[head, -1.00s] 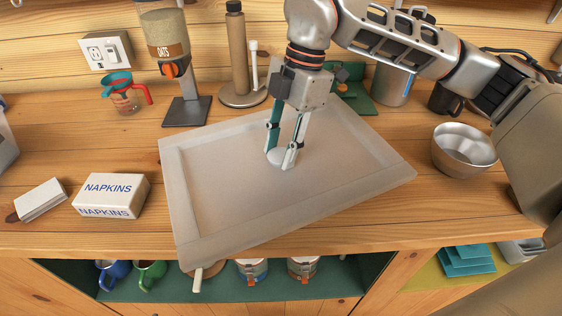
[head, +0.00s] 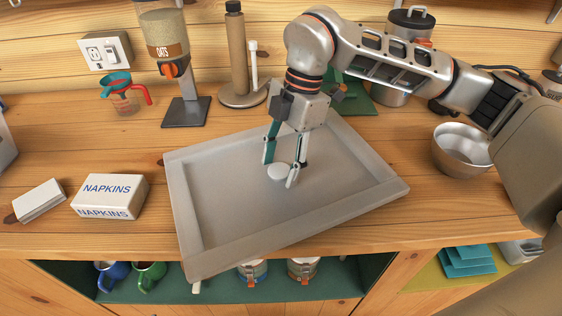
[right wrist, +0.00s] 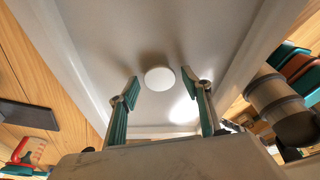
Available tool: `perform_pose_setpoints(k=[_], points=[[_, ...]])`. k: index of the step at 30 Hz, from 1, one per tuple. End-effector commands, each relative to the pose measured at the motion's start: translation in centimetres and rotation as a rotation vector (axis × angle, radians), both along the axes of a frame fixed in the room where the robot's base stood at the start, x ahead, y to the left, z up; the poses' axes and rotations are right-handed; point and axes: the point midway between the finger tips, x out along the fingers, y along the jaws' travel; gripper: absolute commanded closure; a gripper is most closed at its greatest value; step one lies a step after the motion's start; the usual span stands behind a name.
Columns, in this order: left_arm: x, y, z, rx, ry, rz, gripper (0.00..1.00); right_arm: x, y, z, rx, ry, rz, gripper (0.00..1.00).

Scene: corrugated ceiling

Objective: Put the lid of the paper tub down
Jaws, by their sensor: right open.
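The lid (head: 279,172) is a small white disc lying flat in the grey tray on the counter. It also shows as a white round disc in the right wrist view (right wrist: 159,78). My right gripper (head: 280,174) is over the tray, with its fingers apart on either side of the lid. In the right wrist view the fingertips (right wrist: 160,82) are open, with visible gaps between them and the lid. My left gripper is not in view. I cannot make out the paper tub.
The tray (head: 190,225) has a raised rim and overhangs the counter's front edge. A napkin box (head: 109,196) stands left of it, a metal bowl (head: 462,150) right. Behind are an oats dispenser (head: 163,38) and a paper-towel holder (head: 237,55). Counter before the napkins is clear.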

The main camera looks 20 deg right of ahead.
Motion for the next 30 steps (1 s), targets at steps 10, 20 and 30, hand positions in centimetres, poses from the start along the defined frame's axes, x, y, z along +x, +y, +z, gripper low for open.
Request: perform_pose_setpoints(k=[10, 20, 30], points=[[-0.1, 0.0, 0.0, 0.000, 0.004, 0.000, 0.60, 0.4, -0.7, 3.0, 0.001, -0.005, -0.002, 0.52], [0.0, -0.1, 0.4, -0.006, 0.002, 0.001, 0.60, 0.9, -2.4, 9.3, -0.001, -0.004, 0.000, 0.52], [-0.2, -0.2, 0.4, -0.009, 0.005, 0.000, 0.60, 1.1, -3.0, 11.7, 0.000, 0.001, 0.001, 0.52]])
